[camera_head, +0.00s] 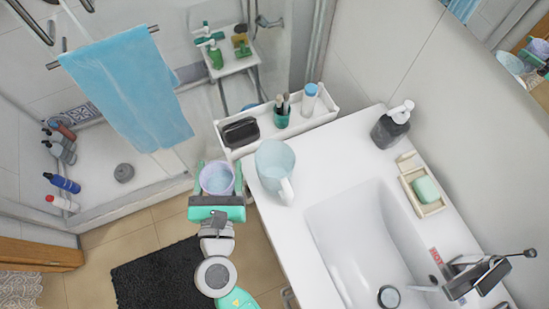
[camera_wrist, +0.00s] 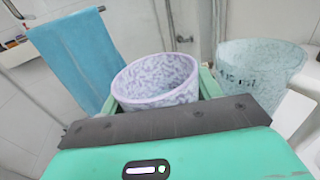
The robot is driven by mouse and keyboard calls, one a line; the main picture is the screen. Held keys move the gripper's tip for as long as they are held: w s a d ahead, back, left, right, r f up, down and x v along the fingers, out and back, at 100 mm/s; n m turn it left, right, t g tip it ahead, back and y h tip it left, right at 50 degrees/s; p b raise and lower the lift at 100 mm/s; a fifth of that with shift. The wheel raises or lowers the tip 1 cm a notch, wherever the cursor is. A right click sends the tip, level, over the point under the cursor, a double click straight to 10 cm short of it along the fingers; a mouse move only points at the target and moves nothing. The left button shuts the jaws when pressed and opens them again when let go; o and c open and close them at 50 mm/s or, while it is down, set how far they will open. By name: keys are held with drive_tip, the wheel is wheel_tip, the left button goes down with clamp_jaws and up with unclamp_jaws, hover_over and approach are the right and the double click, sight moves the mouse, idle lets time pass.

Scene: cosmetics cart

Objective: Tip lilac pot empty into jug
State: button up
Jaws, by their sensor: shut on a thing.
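The lilac pot (camera_head: 217,179) is held in my gripper (camera_head: 217,182), off the left edge of the counter. It also shows in the wrist view (camera_wrist: 155,82), with a mottled lilac wall and its mouth partly facing the camera. My gripper's fingers (camera_wrist: 160,92) are shut on its sides. In the head view something bluish shows inside the pot; I cannot tell what. The pale blue translucent jug (camera_head: 274,164) stands on the counter's left corner, right of the pot and apart from it, with its handle toward the basin. It shows at the right of the wrist view (camera_wrist: 258,75).
A white caddy (camera_head: 262,141) with a dark case, a green cup and a bottle lies behind the jug. The basin (camera_head: 350,245), a dark soap dispenser (camera_head: 391,127) and a soap dish (camera_head: 422,188) are to the right. A blue towel (camera_head: 128,90) hangs at the left.

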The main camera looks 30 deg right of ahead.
drive_tip(key=shift+d+r, duration=0.1)
drive_tip(key=shift+r, duration=0.05)
drive_tip(key=shift+d+r+m+g+p, duration=0.4)
drive_tip(key=shift+d+m+p, duration=0.15)
drive_tip(key=shift+m+p, duration=0.3)
drive_tip(key=d+r+m+g+y+p, duration=0.1)
drive_tip(key=d+r+m+y+p, duration=0.2)
drive_tip(key=d+r+m+p, duration=0.1)
drive_tip(key=r+m+p, duration=0.1)
drive_tip(key=m+p, duration=0.1)
drive_tip(key=p, duration=0.1)
drive_tip(key=shift+d+g+p, duration=0.3)
drive_tip(key=shift+d, duration=0.05)
drive_tip(key=shift+s+d+r+m+y, duration=0.1)
drive_tip(key=shift+r+m+y, duration=0.55)
drive_tip(key=shift+m, duration=0.4)
idle(0.4)
drive_tip(key=shift+d+f+m+y+b, duration=0.15)
drive_tip(key=shift+f+m+y+b, duration=0.15)
drive_tip(key=shift+f+m+y, duration=0.25)
idle(0.7)
drive_tip(key=shift+d+r+m+g+y+p, duration=0.2)
drive_tip(key=shift+d+m+g+y+p, duration=0.1)
drive_tip(key=shift+d+m+p, duration=0.35)
idle(0.6)
drive_tip(key=shift+s+d+r+m+y, duration=0.1)
drive_tip(key=shift+d+r+m+y, duration=0.25)
drive_tip(key=shift+m+y, duration=0.5)
idle(1.2)
